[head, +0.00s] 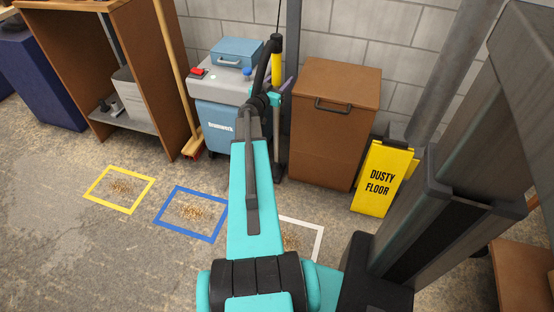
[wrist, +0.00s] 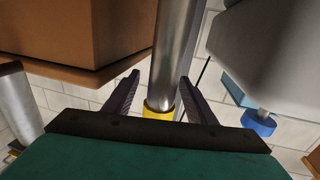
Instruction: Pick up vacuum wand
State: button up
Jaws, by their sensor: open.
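The vacuum wand (head: 276,66) stands upright in front of the wall, between the grey-blue vacuum unit and the brown bin. It has a black top, a yellow section and a metal tube. My gripper (head: 284,91) is at the wand, just below the yellow section; my arm partly hides this spot. In the wrist view, the wand's metal tube (wrist: 175,45) runs between the two dark fingers of my gripper (wrist: 160,75). The fingers are open, with a gap showing on each side of the tube. Whether the tube is fully within the fingers' reach is hard to tell.
The vacuum unit (head: 216,124) is close on the left, with a blue box (head: 237,52) on top. The brown bin (head: 333,140) is close on the right. A yellow floor sign (head: 378,183) stands beyond it. Taped squares (head: 118,189) with debris mark open floor.

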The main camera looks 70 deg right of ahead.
dwell(0.3)
jog(key=c, duration=1.1)
notch_tip(320, 180, up, 28)
jog(key=p, duration=1)
